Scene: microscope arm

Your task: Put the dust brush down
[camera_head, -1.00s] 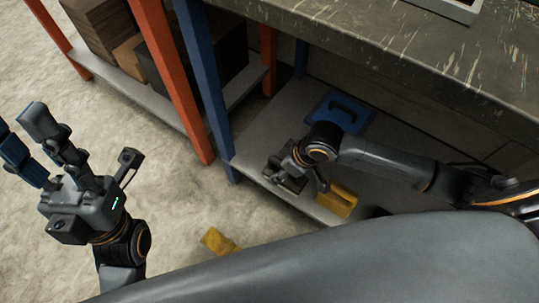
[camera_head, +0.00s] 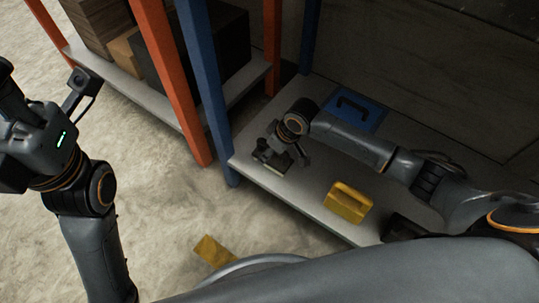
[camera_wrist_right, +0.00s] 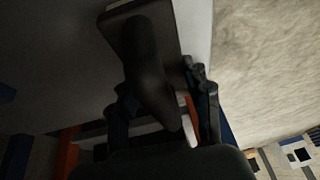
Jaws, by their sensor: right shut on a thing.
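The dust brush is dark, with a thick handle (camera_wrist_right: 150,75) and a flat rectangular head (camera_wrist_right: 167,18) in the right wrist view. My right gripper (camera_wrist_right: 160,95) is shut on it, with a finger on either side of the handle. In the head view the right gripper (camera_head: 283,151) and the brush (camera_head: 272,160) are over the left end of the low grey shelf (camera_head: 300,190). The gripper partly hides the brush. I cannot tell whether the brush touches the shelf. My left gripper (camera_head: 10,95) is cut off by the left edge, away from the shelf.
A blue case (camera_head: 355,112) lies farther back on the shelf, and a yellow box (camera_head: 348,203) stands near its front edge. A blue post (camera_head: 205,80) and an orange post (camera_head: 170,75) rise at the left. Bare shelf lies between gripper and yellow box.

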